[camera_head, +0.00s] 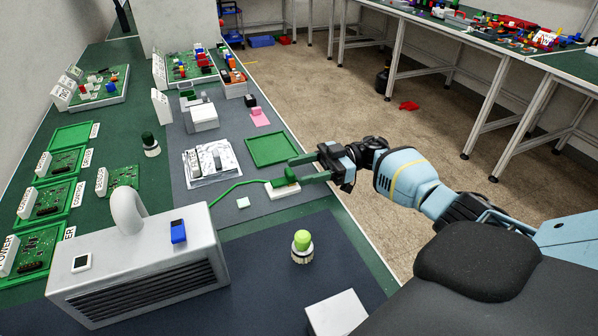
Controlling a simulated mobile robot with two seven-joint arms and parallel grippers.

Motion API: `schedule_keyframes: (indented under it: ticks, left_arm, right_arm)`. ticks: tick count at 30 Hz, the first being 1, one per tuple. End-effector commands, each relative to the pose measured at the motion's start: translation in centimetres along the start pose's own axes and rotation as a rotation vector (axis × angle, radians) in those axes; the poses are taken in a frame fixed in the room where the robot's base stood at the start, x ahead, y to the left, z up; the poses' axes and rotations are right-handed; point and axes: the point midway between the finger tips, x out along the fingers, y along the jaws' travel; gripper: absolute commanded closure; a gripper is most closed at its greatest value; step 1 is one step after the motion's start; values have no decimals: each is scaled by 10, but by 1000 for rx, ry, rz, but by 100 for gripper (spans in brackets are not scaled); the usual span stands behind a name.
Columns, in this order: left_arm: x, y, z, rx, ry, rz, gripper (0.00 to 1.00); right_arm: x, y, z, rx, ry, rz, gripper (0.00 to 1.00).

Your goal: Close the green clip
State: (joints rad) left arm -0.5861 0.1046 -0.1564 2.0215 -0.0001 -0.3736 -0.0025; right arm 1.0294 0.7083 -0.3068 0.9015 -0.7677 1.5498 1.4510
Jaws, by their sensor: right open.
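The green clip (285,179) sits on a small white block (283,192) on the grey mat, with a thin green cable (236,184) running left from it. It is partly covered by my right gripper, so I cannot tell how far its lid stands open. My right gripper (292,170) comes in from the right, its fingers apart around or beside the clip. Whether they touch it is not clear. My left gripper is not in view.
A grey vented box (140,275) with a curved handle stands front left. A green-capped knob (302,246) and a white block (336,314) are nearer me. An empty green tray (271,149) lies just behind the clip. Circuit boards line the left side.

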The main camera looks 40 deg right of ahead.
Motion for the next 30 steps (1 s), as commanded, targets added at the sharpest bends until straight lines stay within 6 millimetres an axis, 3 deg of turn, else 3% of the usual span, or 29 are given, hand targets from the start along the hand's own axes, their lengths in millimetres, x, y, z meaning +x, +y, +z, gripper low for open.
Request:
schedule_keyframes:
  ticks: [6, 12, 30]
  left_arm:
    - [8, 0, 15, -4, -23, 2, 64]
    - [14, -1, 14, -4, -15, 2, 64]
    - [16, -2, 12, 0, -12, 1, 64]
  right_arm:
    - [-37, 0, 4, 3, -4, 3, 47]
    - [-58, 0, 3, 2, -2, 2, 47]
    - [-63, 0, 0, 0, -1, 1, 47]
